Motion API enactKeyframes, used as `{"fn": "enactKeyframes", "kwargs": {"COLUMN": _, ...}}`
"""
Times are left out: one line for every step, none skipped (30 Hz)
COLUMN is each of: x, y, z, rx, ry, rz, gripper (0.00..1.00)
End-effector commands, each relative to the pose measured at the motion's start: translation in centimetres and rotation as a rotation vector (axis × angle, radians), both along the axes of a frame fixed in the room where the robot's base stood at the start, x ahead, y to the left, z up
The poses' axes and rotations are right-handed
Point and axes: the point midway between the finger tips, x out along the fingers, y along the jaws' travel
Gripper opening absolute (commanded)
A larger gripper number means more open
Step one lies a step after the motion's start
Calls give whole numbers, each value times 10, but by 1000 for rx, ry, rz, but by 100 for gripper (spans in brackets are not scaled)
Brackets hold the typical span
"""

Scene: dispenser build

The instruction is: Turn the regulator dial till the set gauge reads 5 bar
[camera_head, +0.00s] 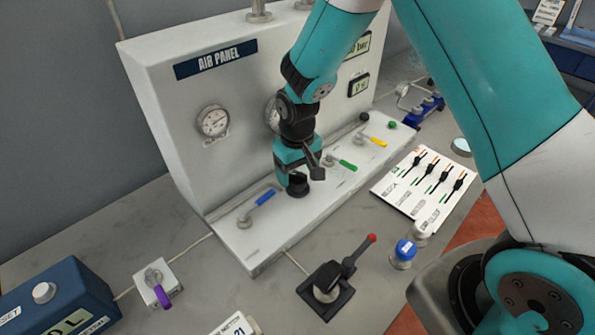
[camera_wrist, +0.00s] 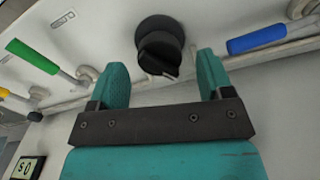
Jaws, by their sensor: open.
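The black regulator dial (camera_head: 298,187) sits on the white ledge at the foot of the air panel (camera_head: 222,90). In the wrist view the dial (camera_wrist: 160,45) is a round black knob with a raised grip, just past my fingertips and roughly between them. My gripper (camera_head: 300,174) is over the dial, open and empty. Its teal fingers (camera_wrist: 163,75) stand apart on either side, with no visible contact. A round gauge (camera_head: 213,121) shows on the panel; its reading is too small to tell. A second round gauge (camera_head: 271,115) is mostly hidden behind my arm.
A blue-handled valve (camera_head: 258,199) is left of the dial; green (camera_head: 346,165) and yellow (camera_head: 376,141) ones are to its right. A red-tipped lever (camera_head: 340,275) and blue-topped knob (camera_head: 403,252) stand in front.

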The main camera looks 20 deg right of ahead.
Motion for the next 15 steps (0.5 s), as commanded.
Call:
{"fn": "enactKeyframes", "kwargs": {"x": 0, "y": 0, "z": -5, "rx": 0, "ry": 1, "rz": 0, "gripper": 73}}
{"fn": "enactKeyframes", "kwargs": {"x": 0, "y": 0, "z": -8, "rx": 0, "ry": 2, "rz": 0, "gripper": 73}}
{"fn": "enactKeyframes", "kwargs": {"x": 0, "y": 0, "z": -11, "rx": 0, "ry": 1, "rz": 0, "gripper": 73}}
{"fn": "enactKeyframes", "kwargs": {"x": 0, "y": 0, "z": -13, "rx": 0, "ry": 0, "rz": 0, "gripper": 73}}
{"fn": "enactKeyframes", "kwargs": {"x": 0, "y": 0, "z": -14, "rx": 0, "ry": -1, "rz": 0, "gripper": 73}}
{"fn": "enactKeyframes", "kwargs": {"x": 0, "y": 0, "z": -16, "rx": 0, "ry": -1, "rz": 0, "gripper": 73}}
{"fn": "enactKeyframes", "kwargs": {"x": 0, "y": 0, "z": -17, "rx": 0, "ry": -1, "rz": 0, "gripper": 73}}
{"fn": "enactKeyframes", "kwargs": {"x": 0, "y": 0, "z": -17, "rx": 0, "ry": -2, "rz": 0, "gripper": 73}}
{"fn": "enactKeyframes", "kwargs": {"x": 0, "y": 0, "z": -18, "rx": 0, "ry": -2, "rz": 0, "gripper": 73}}
{"fn": "enactKeyframes", "kwargs": {"x": 0, "y": 0, "z": -18, "rx": 0, "ry": -2, "rz": 0, "gripper": 73}}
{"fn": "enactKeyframes", "kwargs": {"x": 0, "y": 0, "z": -18, "rx": 0, "ry": -2, "rz": 0, "gripper": 73}}
{"fn": "enactKeyframes", "kwargs": {"x": 0, "y": 0, "z": -18, "rx": 0, "ry": -2, "rz": 0, "gripper": 73}}
{"fn": "enactKeyframes", "kwargs": {"x": 0, "y": 0, "z": -18, "rx": 0, "ry": -2, "rz": 0, "gripper": 73}}
{"fn": "enactKeyframes", "kwargs": {"x": 0, "y": 0, "z": -18, "rx": 0, "ry": -2, "rz": 0, "gripper": 73}}
{"fn": "enactKeyframes", "kwargs": {"x": 0, "y": 0, "z": -18, "rx": 0, "ry": -2, "rz": 0, "gripper": 69}}
